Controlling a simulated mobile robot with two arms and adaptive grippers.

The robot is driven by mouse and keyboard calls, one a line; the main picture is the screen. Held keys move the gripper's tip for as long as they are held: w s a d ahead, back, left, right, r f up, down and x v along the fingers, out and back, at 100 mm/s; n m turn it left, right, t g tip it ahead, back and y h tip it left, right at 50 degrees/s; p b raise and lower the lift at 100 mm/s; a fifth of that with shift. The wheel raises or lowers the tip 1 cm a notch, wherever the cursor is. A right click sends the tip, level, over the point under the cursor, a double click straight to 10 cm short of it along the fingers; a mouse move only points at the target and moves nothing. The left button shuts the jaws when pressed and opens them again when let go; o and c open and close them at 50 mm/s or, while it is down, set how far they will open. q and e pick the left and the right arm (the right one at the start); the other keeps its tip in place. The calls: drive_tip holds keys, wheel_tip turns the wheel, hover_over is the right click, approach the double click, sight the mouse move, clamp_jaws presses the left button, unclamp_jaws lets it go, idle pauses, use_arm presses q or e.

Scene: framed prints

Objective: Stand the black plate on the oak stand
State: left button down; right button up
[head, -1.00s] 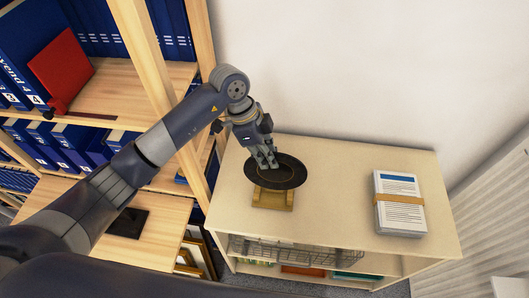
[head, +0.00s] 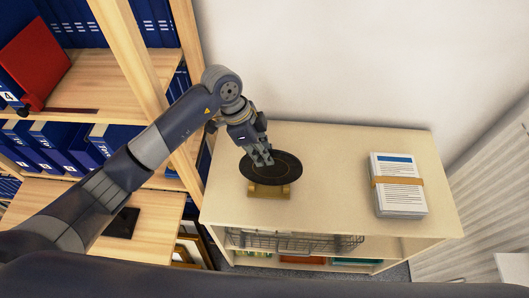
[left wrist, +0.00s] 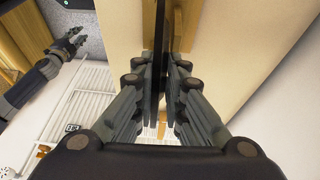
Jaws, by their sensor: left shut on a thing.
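The black plate (head: 287,172) is round with a thin tan ring and shows tilted in the head view. My left gripper (head: 262,159) is shut on its wall-side part. The oak stand (head: 268,192) is on the low cabinet top, and the plate hides its upper part. I cannot tell whether plate and stand touch. In the left wrist view the plate (left wrist: 159,45) is edge-on between the fingers (left wrist: 160,72), with brown wood of the stand (left wrist: 178,22) close on its right. My right gripper (left wrist: 76,40) shows small at the upper left there; its opening is unclear.
The cabinet top (head: 335,165) is clear between the stand and a strapped paper stack (head: 398,185) at right. A wire basket (head: 290,242) is below.

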use_arm(q)
drive_tip(key=shift+w+a+f, duration=0.15)
drive_tip(key=shift+a+f, duration=0.05)
drive_tip(key=shift+f, duration=0.15)
drive_tip(key=c, duration=1.6)
unclamp_jaws()
drive_tip(key=shift+o, duration=0.2)
use_arm(e)
drive_tip(key=shift+w+f, duration=0.1)
drive_tip(key=shift+f, duration=0.1)
drive_tip(key=shift+d, duration=0.4)
